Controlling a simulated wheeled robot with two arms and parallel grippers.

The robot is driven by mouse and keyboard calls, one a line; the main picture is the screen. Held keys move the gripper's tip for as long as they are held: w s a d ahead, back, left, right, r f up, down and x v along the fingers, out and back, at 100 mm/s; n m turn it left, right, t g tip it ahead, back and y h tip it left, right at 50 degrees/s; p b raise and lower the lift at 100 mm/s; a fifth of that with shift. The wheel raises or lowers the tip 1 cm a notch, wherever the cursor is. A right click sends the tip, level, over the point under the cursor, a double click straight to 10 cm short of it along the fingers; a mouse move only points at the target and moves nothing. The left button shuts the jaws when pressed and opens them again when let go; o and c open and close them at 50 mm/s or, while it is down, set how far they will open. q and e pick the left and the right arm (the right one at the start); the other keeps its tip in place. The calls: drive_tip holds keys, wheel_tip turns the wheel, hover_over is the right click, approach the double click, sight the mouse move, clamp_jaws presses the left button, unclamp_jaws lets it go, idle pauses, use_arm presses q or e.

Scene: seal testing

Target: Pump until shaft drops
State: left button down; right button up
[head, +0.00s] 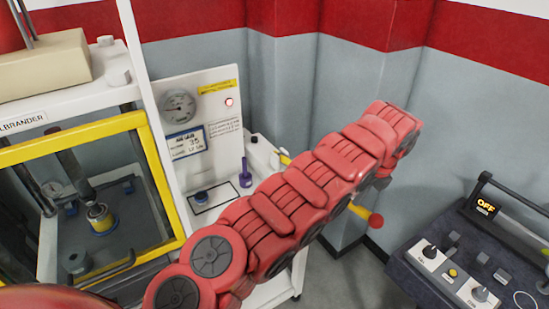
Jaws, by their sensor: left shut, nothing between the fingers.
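My left arm reaches from the lower left across the middle. Its gripper (378,181) is mostly hidden behind the red arm links; the little that shows looks shut and empty. A yellow lever with a red ball knob (375,219) sticks out just below it, its middle hidden by my arm. I cannot tell whether they touch. A dark shaft (73,172) stands tilted in the picture behind the yellow-framed window. My right gripper is out of view.
The yellow-framed cabinet (163,180) stands at left. A purple peg (245,174) stands on the white bench by the panel. Grey and red walls close off the back.

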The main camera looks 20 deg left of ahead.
sight(360, 207)
use_arm(q)
drive_tip(key=shift+s+d+b+x, duration=0.15)
drive_tip(key=shift+b+x, duration=0.3)
drive_tip(key=shift+x, duration=0.45)
drive_tip(key=shift+s+d+b+x, duration=0.15)
drive_tip(key=shift+b+x, duration=0.3)
drive_tip(key=shift+x, duration=0.5)
drive_tip(key=shift+s+d+b+x, duration=0.2)
drive_tip(key=shift+b+x, duration=0.25)
drive_tip(key=shift+x, duration=0.45)
drive_tip(key=s+d+b+x, duration=0.1)
drive_tip(key=b+x, duration=0.2)
drive_tip(key=x, duration=0.4)
drive_tip(key=shift+d+f, duration=0.35)
drive_tip(key=shift+f, duration=0.25)
drive_tip(key=shift+w, duration=0.1)
